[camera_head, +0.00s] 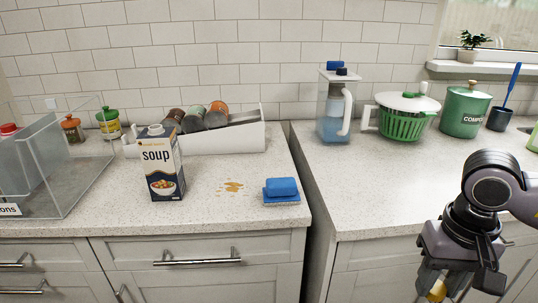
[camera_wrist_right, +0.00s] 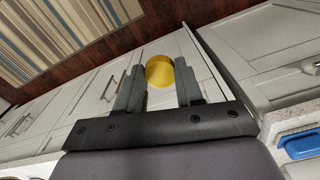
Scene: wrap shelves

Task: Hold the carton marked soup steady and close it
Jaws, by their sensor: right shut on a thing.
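The soup carton (camera_head: 164,170) stands upright on the left counter, dark blue and white with a bowl picture. A small pale spout (camera_head: 155,130) shows on its top; no yellow cap shows on it. My right gripper (camera_head: 434,289) is low in front of the right counter, far to the right of the carton. It is shut on a round yellow cap (camera_wrist_right: 160,72), seen between the two fingers in the right wrist view. My left gripper is not in view.
A brown spill (camera_head: 233,187) and a blue sponge (camera_head: 281,187) lie right of the carton. A white bin of jars (camera_head: 240,138) stands behind it, a clear box (camera_head: 70,190) to its left. A gap divides the counters. The right counter's front is clear.

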